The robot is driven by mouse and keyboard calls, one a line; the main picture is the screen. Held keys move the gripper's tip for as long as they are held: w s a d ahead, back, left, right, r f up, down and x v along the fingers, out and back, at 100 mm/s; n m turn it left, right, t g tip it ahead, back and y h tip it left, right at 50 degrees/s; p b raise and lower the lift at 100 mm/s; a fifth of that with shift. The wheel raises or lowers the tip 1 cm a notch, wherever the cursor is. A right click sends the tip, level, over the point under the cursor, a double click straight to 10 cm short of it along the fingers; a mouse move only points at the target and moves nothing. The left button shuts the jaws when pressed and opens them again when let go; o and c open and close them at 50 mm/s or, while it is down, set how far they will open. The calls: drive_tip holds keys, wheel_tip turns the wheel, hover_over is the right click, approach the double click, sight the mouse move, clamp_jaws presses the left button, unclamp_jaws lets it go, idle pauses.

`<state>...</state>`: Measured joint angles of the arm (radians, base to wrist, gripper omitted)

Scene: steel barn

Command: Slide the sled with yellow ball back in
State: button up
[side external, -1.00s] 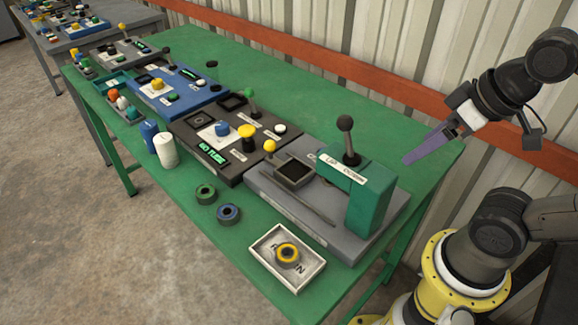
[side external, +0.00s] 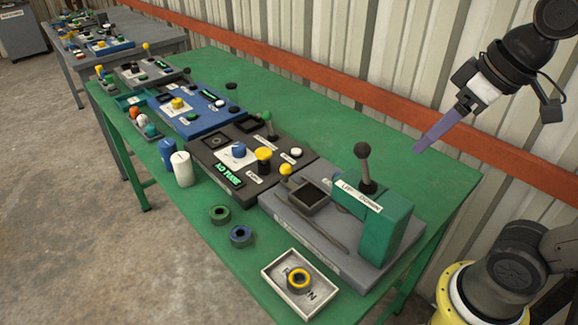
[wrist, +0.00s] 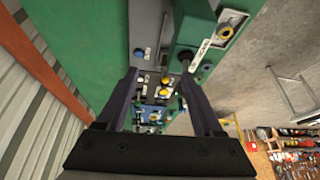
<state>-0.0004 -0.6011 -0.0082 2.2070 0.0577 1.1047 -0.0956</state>
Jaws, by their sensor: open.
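The sled (side external: 323,206) is a dark, square-topped tray on a grey base, with a small yellow ball (side external: 285,170) at its far left corner. It sticks out to the left of the green press arch (side external: 385,232), which bears a black-knobbed lever (side external: 363,165) and an UP/DOWN label. My gripper (side external: 424,150) is above the right part of the table, behind and right of the press, apart from the sled. In the wrist view, my gripper (wrist: 159,76) has its purple fingers apart with nothing gripped. Which yellow knob there is the sled's ball, I cannot tell.
A white tray (side external: 268,273) with a yellow-topped ring stands at the table's front. Green and blue rings (side external: 240,236) lie nearby. A dark panel (side external: 215,153) with knobs stands left of the sled base. The green table (side external: 330,130) is clear behind the press.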

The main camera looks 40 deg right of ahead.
drive_tip(key=w+a+r+g, duration=0.1)
drive_tip(key=w+r, duration=0.4)
drive_tip(key=w, duration=0.4)
drive_tip(key=n+g+y, duration=0.1)
drive_tip(key=g+y, duration=0.1)
drive_tip(key=g, duration=0.2)
hover_over(286, 164)
drive_tip(key=d, duration=0.3)
drive_tip(key=d+f+x, duration=0.1)
drive_tip(key=d+x, duration=0.2)
drive_tip(key=x, duration=2.2)
drive_tip(key=shift+a+r, duration=0.1)
clamp_jaws()
drive_tip(key=shift+w, duration=0.1)
